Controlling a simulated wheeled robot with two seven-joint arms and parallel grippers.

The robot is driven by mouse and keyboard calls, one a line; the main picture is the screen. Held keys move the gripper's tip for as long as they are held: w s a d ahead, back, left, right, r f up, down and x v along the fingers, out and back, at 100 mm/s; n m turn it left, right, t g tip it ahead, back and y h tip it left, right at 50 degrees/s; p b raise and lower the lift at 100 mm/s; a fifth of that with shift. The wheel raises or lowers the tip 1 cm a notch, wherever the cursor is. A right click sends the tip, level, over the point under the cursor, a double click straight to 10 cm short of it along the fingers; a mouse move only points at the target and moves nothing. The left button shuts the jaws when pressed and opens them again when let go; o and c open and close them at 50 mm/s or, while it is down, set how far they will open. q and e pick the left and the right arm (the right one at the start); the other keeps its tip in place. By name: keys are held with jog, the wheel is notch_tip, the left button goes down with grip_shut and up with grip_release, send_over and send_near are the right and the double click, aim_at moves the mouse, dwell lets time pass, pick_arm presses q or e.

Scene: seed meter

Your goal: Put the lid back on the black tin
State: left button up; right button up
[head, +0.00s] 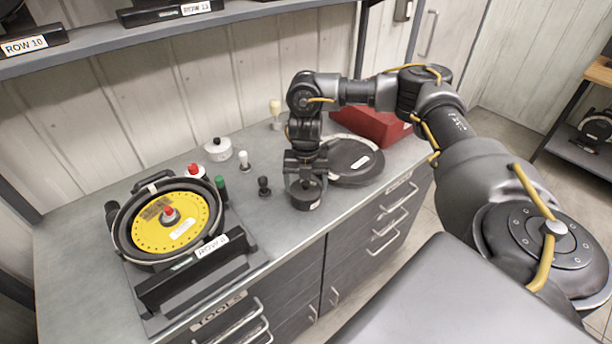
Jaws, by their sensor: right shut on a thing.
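The black tin (306,200) stands on the grey bench top near its front edge, with a small pale label on its side. My right gripper (305,178) points down directly over it, with the fingers shut on the black lid at the tin's top. The fingers hide most of the lid, and I cannot tell whether it rests on the rim or is just above it. My left gripper is not in view.
A seed meter with a yellow disc (168,222) stands at left. A white tin (217,149), small bottles and a dark knob (264,187) stand between. A large black disc (350,158) and red box (372,125) are right of the tin. A shelf (130,37) overhangs the back.

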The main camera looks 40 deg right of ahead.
dwell(0.3)
jog(key=o, duration=0.9)
jog(key=shift+r, duration=0.1)
notch_tip(320, 180, up, 7)
jog(key=p, duration=0.8)
grip_shut()
dwell(0.6)
